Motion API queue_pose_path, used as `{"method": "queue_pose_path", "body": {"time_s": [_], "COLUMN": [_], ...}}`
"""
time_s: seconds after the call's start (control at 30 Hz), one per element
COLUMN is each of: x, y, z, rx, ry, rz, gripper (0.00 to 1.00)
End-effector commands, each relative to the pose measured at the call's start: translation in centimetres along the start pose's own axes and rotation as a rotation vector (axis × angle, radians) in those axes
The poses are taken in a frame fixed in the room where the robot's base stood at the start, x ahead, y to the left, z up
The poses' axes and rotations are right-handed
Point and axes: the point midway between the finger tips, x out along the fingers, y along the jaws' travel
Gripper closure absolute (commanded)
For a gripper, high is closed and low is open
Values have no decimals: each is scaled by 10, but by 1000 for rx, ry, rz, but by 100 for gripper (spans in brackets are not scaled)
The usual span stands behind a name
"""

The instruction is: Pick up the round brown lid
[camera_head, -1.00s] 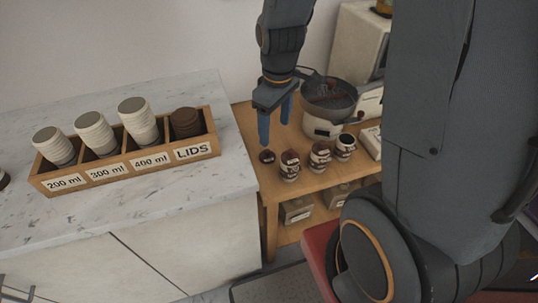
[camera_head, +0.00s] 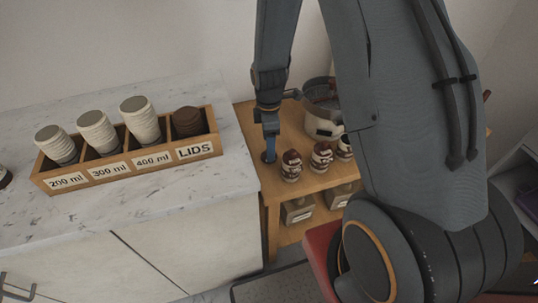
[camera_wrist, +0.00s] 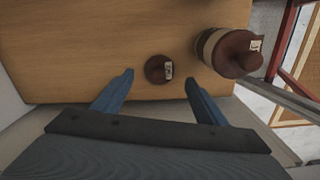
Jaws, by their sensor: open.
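The round brown lid (camera_head: 267,157) lies by itself on the wooden side table, near its left edge. In the wrist view my gripper (camera_wrist: 159,79) is open and empty, with one fingertip on each side of the lid. I cannot tell whether the fingers touch the table.
A jar with a brown lid (camera_wrist: 237,52) stands close to the right in the wrist view. Jars (camera_head: 291,166) stand in a row on the side table (camera_head: 272,190), before a grey pot (camera_head: 322,125). The marble counter (camera_head: 110,205) holds a wooden cup-and-lid box (camera_head: 125,173).

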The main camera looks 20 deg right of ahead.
Motion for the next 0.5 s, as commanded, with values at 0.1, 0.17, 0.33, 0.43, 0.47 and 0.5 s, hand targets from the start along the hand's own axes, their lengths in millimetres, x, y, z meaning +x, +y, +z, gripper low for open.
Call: {"method": "queue_pose_path", "body": {"time_s": [0.1, 0.17, 0.33, 0.43, 0.47, 0.5], "x": [14, 20, 35, 37, 37, 38], "y": [0, 0, 0, 1, 1, 1], "z": [1, 1, 1, 0, 0, 0], "rx": [1, 1, 1, 1, 1, 1], "ry": [-1, -1, -1, 0, 0, 0], "rz": [-4, -3, -2, 0, 0, 1], "gripper": [34, 34, 34, 34, 34, 34]}}
